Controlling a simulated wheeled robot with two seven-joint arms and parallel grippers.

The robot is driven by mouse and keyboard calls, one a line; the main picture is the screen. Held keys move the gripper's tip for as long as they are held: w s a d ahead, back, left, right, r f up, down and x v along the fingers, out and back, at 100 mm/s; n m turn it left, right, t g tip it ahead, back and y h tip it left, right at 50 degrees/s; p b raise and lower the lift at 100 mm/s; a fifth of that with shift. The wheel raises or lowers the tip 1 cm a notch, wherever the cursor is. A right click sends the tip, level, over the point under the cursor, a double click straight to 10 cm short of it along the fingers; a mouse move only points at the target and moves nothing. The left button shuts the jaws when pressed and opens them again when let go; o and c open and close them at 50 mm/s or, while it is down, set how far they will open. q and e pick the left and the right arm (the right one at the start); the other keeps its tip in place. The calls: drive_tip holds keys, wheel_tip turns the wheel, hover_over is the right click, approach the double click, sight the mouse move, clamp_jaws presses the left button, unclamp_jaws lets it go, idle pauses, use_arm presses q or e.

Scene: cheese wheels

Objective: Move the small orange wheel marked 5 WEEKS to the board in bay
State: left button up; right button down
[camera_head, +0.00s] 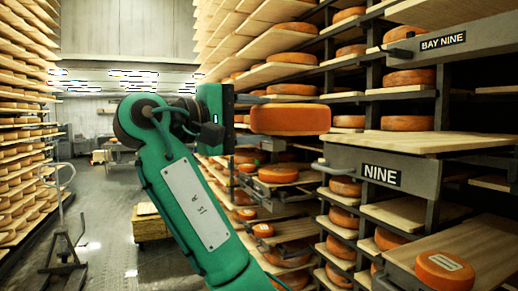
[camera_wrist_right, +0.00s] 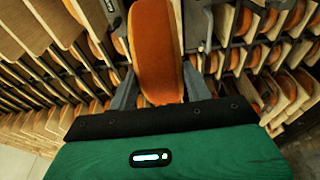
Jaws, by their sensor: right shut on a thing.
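In the right wrist view the same wheel (camera_wrist_right: 156,45) sits between the two fingers (camera_wrist_right: 158,82). No label shows on its visible side, so I cannot tell its marking. Another orange wheel (camera_head: 445,270) with a pale label lies on a board at the lower right; its writing is too small to read. A board (camera_head: 425,142) above the NINE sign (camera_head: 380,174) looks bare. My left gripper is not in view.
A BAY NINE sign (camera_head: 443,41) is on a grey drawer front at the upper right. Shelves of cheese wheels on boards crowd the right side, with jutting boards and handles. A tall rack (camera_head: 22,120) lines the left. The aisle floor (camera_head: 110,215) has a trolley and a pallet.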

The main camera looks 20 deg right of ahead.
drive_tip(key=shift+s+a+r, duration=0.1)
drive_tip(key=shift+s+r, duration=0.5)
drive_tip(key=shift+r, duration=0.15)
drive_tip(key=s+f+x, duration=0.1)
drive_tip(key=s+x, duration=0.1)
drive_tip(key=x, duration=0.7)
drive_tip(key=s+d+f+b+x, duration=0.1)
drive_tip(key=s+x, duration=0.1)
drive_tip(key=x, duration=0.8)
drive_tip(key=shift+d+f, duration=0.2)
drive_tip(key=shift+d, duration=0.05)
drive_tip(key=shift+f+b, duration=0.2)
drive_tip(key=shift+b, duration=0.2)
idle(0.6)
drive_tip(key=c, duration=0.6)
unclamp_jaws()
